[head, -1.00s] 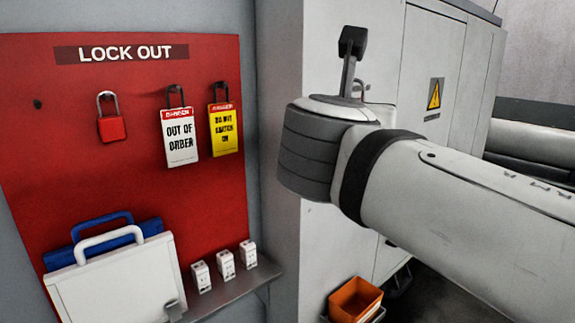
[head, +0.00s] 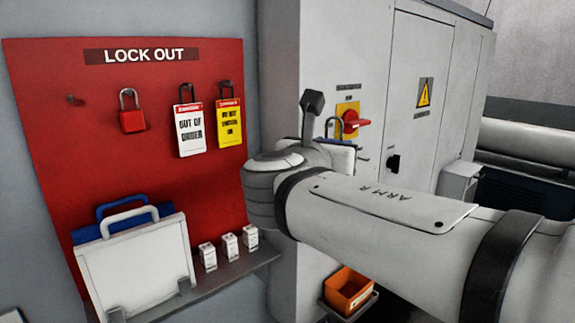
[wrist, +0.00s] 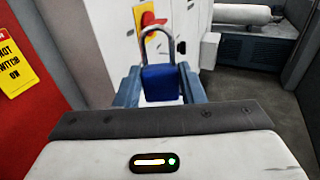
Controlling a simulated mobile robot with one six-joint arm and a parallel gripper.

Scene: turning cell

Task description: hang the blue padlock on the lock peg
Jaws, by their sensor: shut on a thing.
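The blue padlock (wrist: 161,83) is upright between the two fingers of my gripper (wrist: 160,92) in the wrist view, its grey shackle pointing up. My gripper is shut on the padlock's body. In the head view the padlock's shackle (head: 335,124) shows behind my wrist, and most of my gripper is hidden there. A bare peg (head: 75,100) sticks out at the upper left of the red LOCK OUT board (head: 60,180). The padlock is well to the right of the board, in front of the grey cabinet.
A red padlock (head: 132,121), a white tag (head: 190,132) and a yellow tag (head: 230,124) hang on the board. White and blue cases and small white boxes stand on the shelf (head: 225,273). The cabinet has a red switch (head: 351,121). An orange bin (head: 348,292) is below.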

